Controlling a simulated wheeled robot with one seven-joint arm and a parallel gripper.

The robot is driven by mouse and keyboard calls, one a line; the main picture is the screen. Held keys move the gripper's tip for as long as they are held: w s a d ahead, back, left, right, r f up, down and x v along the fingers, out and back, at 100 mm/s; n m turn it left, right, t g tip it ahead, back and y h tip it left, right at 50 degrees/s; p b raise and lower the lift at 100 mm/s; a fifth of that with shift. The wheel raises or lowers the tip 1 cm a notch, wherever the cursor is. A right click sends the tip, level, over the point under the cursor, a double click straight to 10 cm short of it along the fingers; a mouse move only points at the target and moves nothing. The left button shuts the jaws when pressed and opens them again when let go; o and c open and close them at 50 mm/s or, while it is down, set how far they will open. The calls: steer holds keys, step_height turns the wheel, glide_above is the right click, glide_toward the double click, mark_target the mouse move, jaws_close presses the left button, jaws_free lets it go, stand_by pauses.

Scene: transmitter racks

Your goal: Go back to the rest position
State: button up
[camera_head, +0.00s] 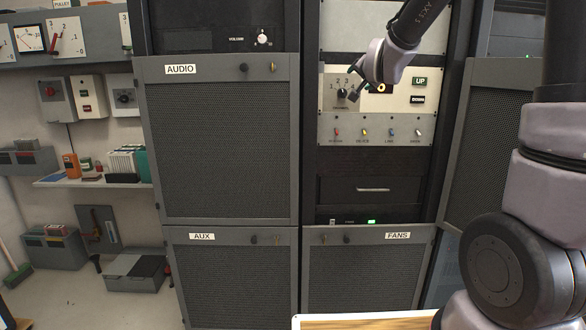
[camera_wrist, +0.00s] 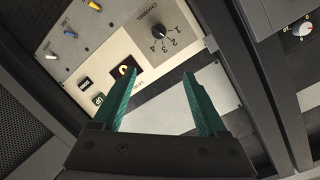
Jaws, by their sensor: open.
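My gripper (camera_wrist: 160,100) shows in the wrist view with its two green fingers spread apart and nothing between them. Beyond the fingers is the control panel (camera_wrist: 112,45), with a black channel knob (camera_wrist: 158,32) marked 1 to 4. In the head view my gripper (camera_head: 354,88) is small and dark, in front of the upper part of the panel (camera_head: 393,128), close to the channel knob (camera_head: 342,93). I cannot tell from this view whether it touches the panel. My arm reaches in from the upper right.
Below the panel are a closed drawer (camera_head: 371,189) and a mesh FANS door (camera_head: 362,274). A mesh AUDIO door (camera_head: 221,141) stands left, and another mesh door (camera_head: 485,145) stands angled at right. A wooden surface (camera_head: 365,322) lies at the bottom. Shelves hold small items at far left.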

steer(key=s+d+f+n+g, duration=0.1)
steer(key=s+g, duration=0.2)
steer(key=s, duration=0.8)
steer(key=s+d+f+n+g+y, duration=0.1)
steer(key=s+d+f+g, duration=0.1)
steer(key=s, duration=0.9)
steer(key=s+d+f+n+g+y, duration=0.1)
steer(key=s+g, duration=0.3)
steer(key=s, duration=0.7)
steer(key=shift+s+d+f+n, duration=0.3)
steer(key=shift+s+n, duration=0.1)
steer(key=shift+n, duration=0.2)
